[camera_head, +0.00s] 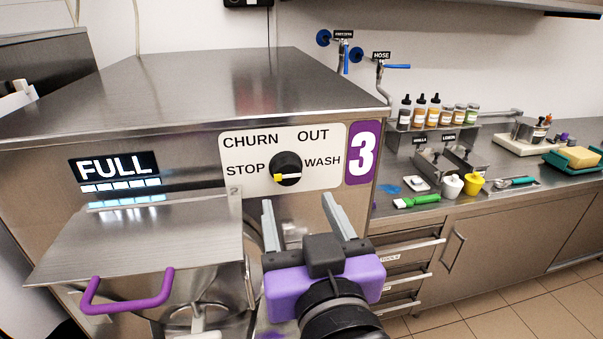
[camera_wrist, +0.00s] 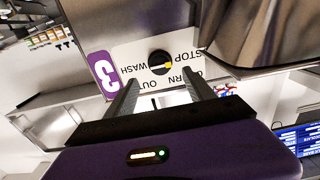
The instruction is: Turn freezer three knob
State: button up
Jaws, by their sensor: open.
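Freezer three (camera_head: 215,85) is a steel machine with a purple "3" plate (camera_head: 362,153) on its front. Its black round knob (camera_head: 287,168) sits on a white panel (camera_head: 240,145) labelled CHURN, OUT, STOP and WASH. The knob's yellow mark is at its lower left, on the STOP side. My purple and grey gripper (camera_head: 299,203) is open and empty, below and in front of the knob, fingers pointing up toward the panel. In the wrist view the knob (camera_wrist: 159,63) appears upside down, beyond and between the fingertips (camera_wrist: 163,83), not touching them.
A steel lid (camera_head: 140,235) with a purple handle (camera_head: 125,293) juts out left of my gripper. A FULL display (camera_head: 113,165) is above it. The counter (camera_head: 520,205) at right holds bottles, small pots and tools. Drawers (camera_head: 405,255) are below it.

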aim_at(289, 176)
jog(key=shift+p+x, duration=0.9)
jog(key=shift+x, duration=3)
grip_shut()
